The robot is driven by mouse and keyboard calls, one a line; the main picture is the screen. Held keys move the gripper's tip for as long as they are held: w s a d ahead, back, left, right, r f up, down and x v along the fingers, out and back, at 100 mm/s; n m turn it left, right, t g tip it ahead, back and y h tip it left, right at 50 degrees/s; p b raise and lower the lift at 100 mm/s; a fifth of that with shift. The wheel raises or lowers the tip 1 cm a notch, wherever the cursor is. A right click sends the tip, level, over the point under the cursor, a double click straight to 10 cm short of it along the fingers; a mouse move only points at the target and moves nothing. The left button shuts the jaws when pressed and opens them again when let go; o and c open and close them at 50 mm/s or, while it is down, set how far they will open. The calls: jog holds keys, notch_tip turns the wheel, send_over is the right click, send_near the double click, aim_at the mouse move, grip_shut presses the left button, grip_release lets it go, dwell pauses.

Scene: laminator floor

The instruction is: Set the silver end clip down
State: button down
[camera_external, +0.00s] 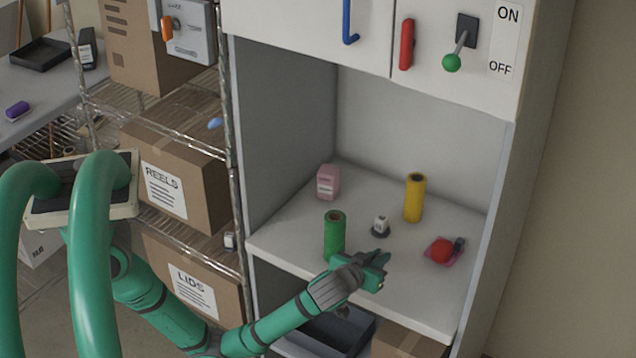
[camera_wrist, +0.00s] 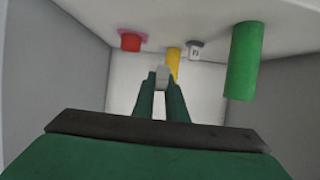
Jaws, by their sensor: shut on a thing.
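My gripper (camera_external: 378,268) is over the front part of the white cabinet shelf (camera_external: 420,296), to the right of the green roll. In the wrist view my gripper (camera_wrist: 160,88) has its two fingers close together, shut on a small light-grey piece, the silver end clip (camera_wrist: 162,75). The clip shows at the fingertips, clear of the other items in that view. I cannot make out the clip in the external view.
A green roll (camera_external: 335,236) stands close to my gripper. Behind are a pink box (camera_external: 328,182), a small white item on a dark base (camera_external: 381,227) and a yellow roll (camera_external: 414,198). The front right shelf is bare.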

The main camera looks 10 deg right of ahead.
jog(key=w+d+f, duration=0.1)
jog(key=d+f, duration=0.2)
jog(key=d, duration=0.3)
send_over(407, 282)
jog(key=f, duration=0.4)
jog(key=shift+a+f, duration=0.2)
jog(key=shift+f, duration=0.2)
jog(key=shift+d+f, duration=0.15)
jog(key=shift+f, duration=1.5)
jog(key=shift+f, duration=0.15)
jog(key=c, duration=1.8)
grip_release()
jog(key=shift+o, duration=0.2)
